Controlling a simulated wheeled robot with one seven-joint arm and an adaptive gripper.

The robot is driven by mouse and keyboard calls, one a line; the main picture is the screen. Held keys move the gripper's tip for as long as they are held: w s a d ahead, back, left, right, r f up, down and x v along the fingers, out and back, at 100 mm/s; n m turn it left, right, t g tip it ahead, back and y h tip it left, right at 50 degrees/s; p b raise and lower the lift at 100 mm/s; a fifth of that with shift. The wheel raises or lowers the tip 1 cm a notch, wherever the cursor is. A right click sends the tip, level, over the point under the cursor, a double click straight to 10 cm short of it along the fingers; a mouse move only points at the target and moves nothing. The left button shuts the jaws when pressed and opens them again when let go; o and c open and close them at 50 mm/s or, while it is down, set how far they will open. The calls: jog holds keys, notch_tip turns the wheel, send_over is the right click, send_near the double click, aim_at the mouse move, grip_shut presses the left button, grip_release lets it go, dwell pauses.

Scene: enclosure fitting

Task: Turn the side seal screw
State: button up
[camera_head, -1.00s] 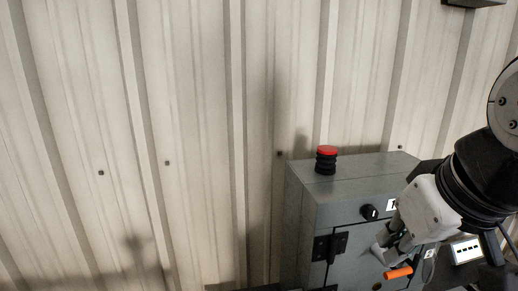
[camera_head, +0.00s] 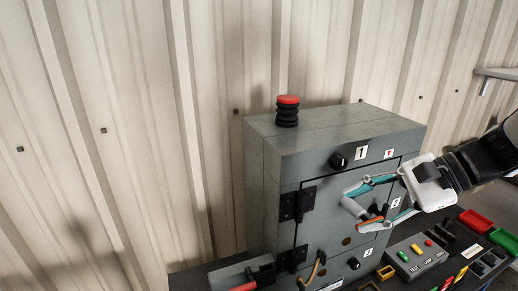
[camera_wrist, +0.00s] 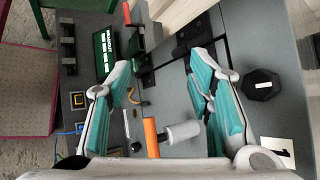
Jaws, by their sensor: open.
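A grey enclosure (camera_head: 330,140) stands against the wall with its front door shut. I cannot make out for sure which part is the side seal screw. Black knobs sit on the front, one by label 1 (camera_head: 338,161) and one by label 3 (camera_head: 353,263). The upper knob also shows in the wrist view (camera_wrist: 262,84). A grey cylinder with an orange grip (camera_head: 375,209) is on the door; it shows in the wrist view (camera_wrist: 151,138). My gripper (camera_head: 355,209) is open in front of the door, its teal-padded fingers on either side of that handle, with nothing between its fingertips (camera_wrist: 163,64).
A red-topped black button (camera_head: 287,111) stands on the enclosure. Black hinges (camera_head: 297,203) line the door's left edge. A bench with a button panel (camera_head: 418,257), a red tray (camera_head: 476,221) and a green tray (camera_head: 504,240) lies to the right and below.

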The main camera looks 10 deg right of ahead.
jog(key=d+f+m+t+h+b, duration=0.25)
jog(key=d+m+t, duration=0.2)
jog(key=d, duration=0.55)
jog(key=w+d+f+m+t+h+b, duration=0.1)
jog(key=d+f+m+t, duration=0.4)
jog(key=d, duration=0.5)
jog(key=d+f+m+t+h+b, duration=0.1)
jog(key=d+f+m+t+h, duration=0.15)
jog(key=d+m, duration=0.55)
jog(key=w+a+n, duration=0.1)
jog(key=w+n, duration=0.1)
jog(key=w, duration=1.1)
jog(key=shift+w+r+t, duration=0.15)
jog(key=shift+w+t, duration=0.1)
jog(key=shift+t, duration=0.15)
jog(key=shift+c, duration=0.4)
grip_shut()
